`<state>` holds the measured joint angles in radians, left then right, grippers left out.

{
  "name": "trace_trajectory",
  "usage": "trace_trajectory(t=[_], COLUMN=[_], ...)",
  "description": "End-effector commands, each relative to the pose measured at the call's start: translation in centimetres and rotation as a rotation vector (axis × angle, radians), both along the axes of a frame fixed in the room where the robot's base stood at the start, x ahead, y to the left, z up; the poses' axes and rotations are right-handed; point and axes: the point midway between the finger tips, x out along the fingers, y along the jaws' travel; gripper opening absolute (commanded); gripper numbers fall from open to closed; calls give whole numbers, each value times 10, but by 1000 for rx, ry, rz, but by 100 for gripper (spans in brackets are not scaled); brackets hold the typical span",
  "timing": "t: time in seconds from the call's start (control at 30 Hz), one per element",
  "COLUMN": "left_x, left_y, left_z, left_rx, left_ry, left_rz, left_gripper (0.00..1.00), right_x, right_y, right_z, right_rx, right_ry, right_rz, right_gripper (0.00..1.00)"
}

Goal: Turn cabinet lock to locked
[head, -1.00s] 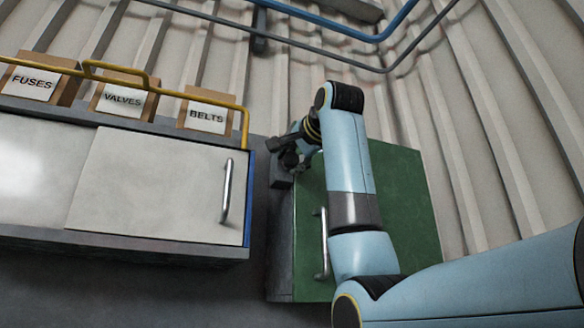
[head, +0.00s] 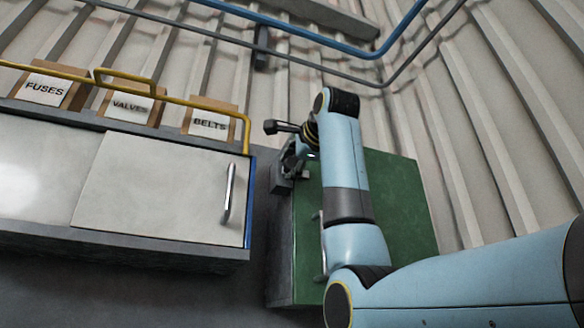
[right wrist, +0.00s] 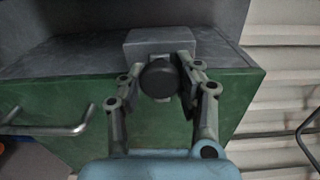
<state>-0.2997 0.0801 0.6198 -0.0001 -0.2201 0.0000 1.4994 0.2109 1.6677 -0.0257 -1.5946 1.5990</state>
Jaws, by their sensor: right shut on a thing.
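The green cabinet (head: 395,215) stands against the ribbed wall, with a bar handle (head: 319,240) partly behind my right arm. A grey lock block (head: 281,183) sits at its upper left edge. In the right wrist view the lock block (right wrist: 160,42) shows at the cabinet's top edge, with a round dark knob (right wrist: 160,78) in front of it. My right gripper (right wrist: 161,88) has its fingers on either side of the knob and is shut on it. In the head view my right gripper (head: 291,160) is at the lock, partly hidden by my arm. My left gripper is out of view.
A white cabinet (head: 150,190) with a bar handle (head: 229,193) stands to the left. Boxes labelled FUSES (head: 45,88), VALVES (head: 131,106) and BELTS (head: 208,124) sit on it behind a yellow rail (head: 190,103). Blue and grey pipes run along the wall above.

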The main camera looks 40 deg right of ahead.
Motion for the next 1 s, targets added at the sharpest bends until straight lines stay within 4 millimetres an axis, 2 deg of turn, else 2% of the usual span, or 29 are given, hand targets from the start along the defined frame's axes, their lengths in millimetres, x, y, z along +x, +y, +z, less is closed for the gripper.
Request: trace_trajectory(t=[0.33,0.37,0.53,0.83,1.0], left_x=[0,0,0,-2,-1], left_y=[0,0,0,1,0], left_z=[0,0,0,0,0], left_rx=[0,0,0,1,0], left_ry=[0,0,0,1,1], left_rz=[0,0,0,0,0], left_gripper=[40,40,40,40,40], right_x=[1,1,1,-1,-21], right_y=[0,0,0,0,5], right_z=[-2,-2,-2,-1,1], right_rx=[4,3,3,2,1], right_ry=[5,5,4,1,-2], right_rz=[0,0,0,0,0], right_gripper=[0,33,56,57,57])
